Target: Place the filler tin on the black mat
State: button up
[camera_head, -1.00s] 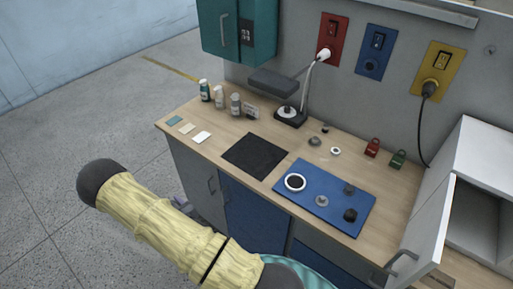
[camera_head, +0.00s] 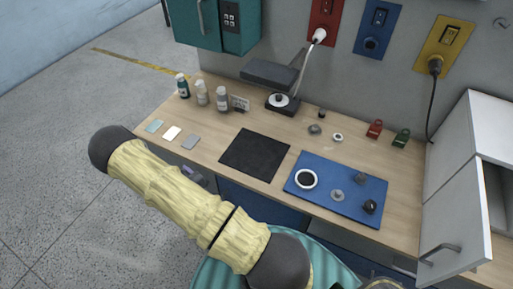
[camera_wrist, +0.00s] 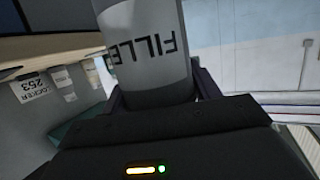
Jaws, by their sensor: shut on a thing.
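A grey filler tin (camera_wrist: 150,50) with dark letters "FILLE" upside down fills the upper middle of the wrist view. My gripper (camera_wrist: 160,92) is shut on it, with a dark finger on each side. The tin's far end runs out of the picture. The black mat (camera_head: 255,154) lies flat and bare on the wooden worktop, left of a blue mat. In the head view my yellow-sleeved arm crosses the lower left, in front of the worktop. I cannot make out the tin there.
The blue mat (camera_head: 336,210) holds a white-rimmed round dish (camera_head: 306,179) and small parts. A white cabinet door (camera_head: 455,220) stands open at right.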

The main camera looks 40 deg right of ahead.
jog(key=shift+w+d+r, duration=0.1)
dwell(0.3)
jog(key=shift+w+d+r, duration=0.1)
jog(key=shift+w+d, duration=0.05)
jog(key=shift+d, duration=0.15)
jog(key=w+d+r+m+g+h+b, duration=0.1)
jog(key=d+r+m+h, duration=0.2)
jog(key=d, duration=0.5)
jog(key=w+d+r+m+g+h+b, duration=0.1)
jog(key=d+r+m+h, duration=0.3)
jog(key=d, duration=0.4)
jog(key=shift+d+m+g+h+b, duration=0.15)
jog(key=shift+m+g+h+b, duration=0.3)
jog(key=shift+h, duration=0.45)
jog(key=s+d+r+m+g+h, duration=0.1)
jog(key=d, duration=0.1)
jog(key=s+d+r+m+g+h, duration=0.1)
jog(key=d, duration=0.2)
jog(key=s+d+r+m+g+h+b, duration=0.1)
jog(key=d, duration=0.1)
jog(key=shift+d+m+g, duration=0.25)
jog(key=shift+m+g, duration=0.1)
grip_shut()
jog(key=s+d+r+m+g+h+b, duration=0.1)
jog(key=s+d+r+m+g+h, duration=0.1)
jog(key=s+d+m+g, duration=0.2)
jog(key=shift+s+d+r+g+h, duration=0.3)
jog(key=shift+s+d+g, duration=0.35)
jog(key=shift+d, duration=0.6)
